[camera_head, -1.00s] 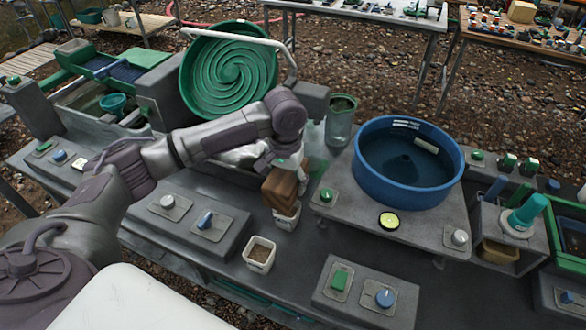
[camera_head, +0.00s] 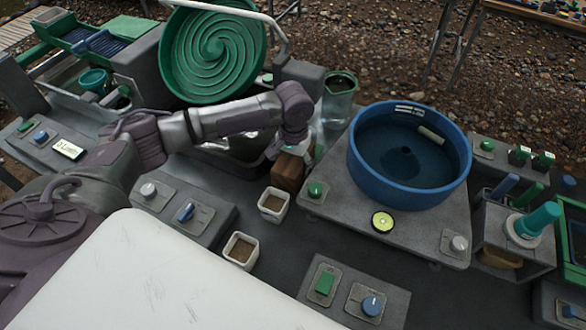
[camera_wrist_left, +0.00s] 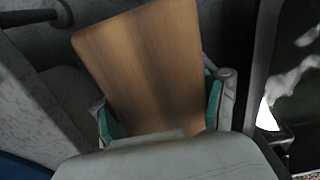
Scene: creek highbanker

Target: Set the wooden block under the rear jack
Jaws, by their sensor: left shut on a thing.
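The wooden block (camera_head: 288,172) is brown and stands beside the left edge of the grey platform that carries the blue bowl. My left gripper (camera_head: 291,146) is shut on it from above. In the left wrist view, the block (camera_wrist_left: 143,62) shows a broad wood-grain face between the teal finger pads of the left gripper (camera_wrist_left: 160,115). I cannot tell whether the block's underside touches the bench. I cannot make out the rear jack; the arm and block cover part of that area. My right gripper is not in view.
Two small white cups of brown material, one (camera_head: 273,205) just in front of the block and one (camera_head: 240,250) nearer, stand on the bench. The blue bowl (camera_head: 410,155) is right, the green spiral wheel (camera_head: 212,50) behind left.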

